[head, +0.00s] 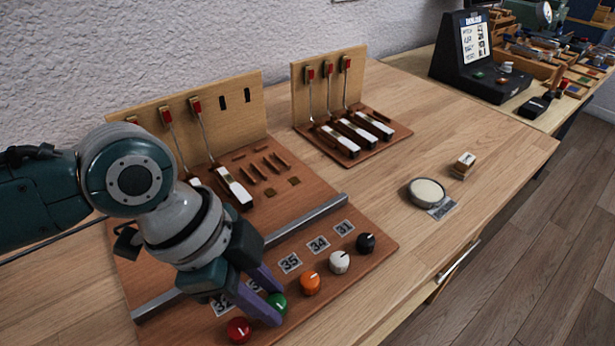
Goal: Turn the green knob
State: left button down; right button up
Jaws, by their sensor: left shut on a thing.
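The green knob (277,304) sits in the row of coloured knobs along the front of the wooden board (372,262). My left gripper (270,300) comes down from the left with its purple fingers around the green knob. It is shut on the knob, and one finger hides part of it. The knob's pointer mark cannot be made out. The number card behind it is partly hidden by the gripper. My right gripper is not in view.
A red knob (239,330) is close on the left and an orange knob (310,284) close on the right. White (340,262) and black (366,243) knobs stand farther right. A metal rail (305,222) runs behind them. The table's right part is mostly clear around a round pale pad (426,191).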

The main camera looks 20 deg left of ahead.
pick_arm(q)
jog(key=n+p, duration=0.1)
jog(key=n+t+p, duration=0.1)
jog(key=p, duration=0.1)
jog(key=n+p, duration=0.1)
jog(key=shift+s+d+r+n, duration=0.2)
jog(key=shift+r+n, duration=0.1)
jog(key=shift+n, duration=0.1)
jog(key=shift+f+n+t+y+p, duration=0.1)
jog(key=shift+n+t+y+p, duration=0.4)
jog(key=shift+n+p, duration=0.55)
jog(key=shift+f+n+p, duration=0.1)
jog(key=shift+n+p, duration=0.5)
jog(key=shift+n, duration=0.15)
jog(key=shift+t, duration=0.3)
jog(key=shift+f, duration=0.1)
jog(key=c, duration=0.6)
grip_release()
jog(key=shift+y, duration=0.3)
